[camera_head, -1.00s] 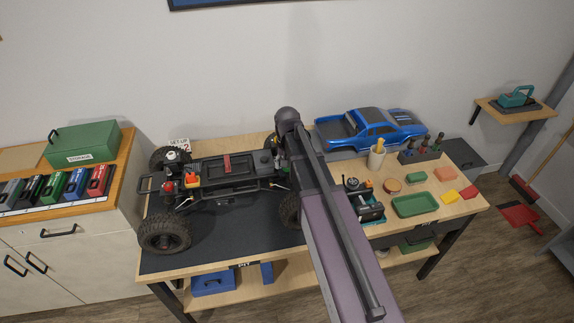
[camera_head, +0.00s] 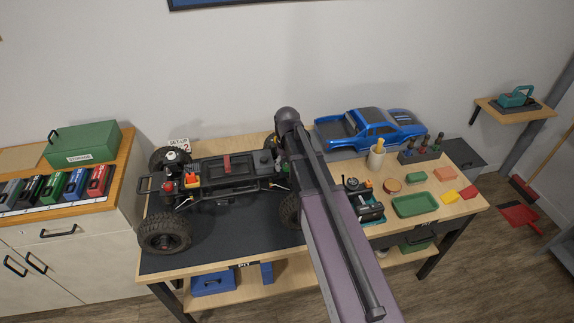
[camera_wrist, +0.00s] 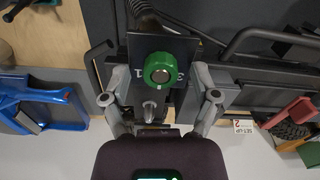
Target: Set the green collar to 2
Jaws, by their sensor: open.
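My gripper (camera_wrist: 160,78) is open, one finger on each side of the collar, with visible gaps. I cannot tell its height above the collar. In the head view my arm hides the gripper and collar at the right end of the crawler (camera_head: 232,172). A set-up card (camera_head: 179,145) behind the crawler shows a 2.
The blue body shell (camera_head: 370,130) stands right of my arm. A cup (camera_head: 376,158), a green tray (camera_head: 415,205) and a tool rack (camera_head: 420,155) are on the bench's right side. The dark mat (camera_head: 230,235) is bare in front of the crawler.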

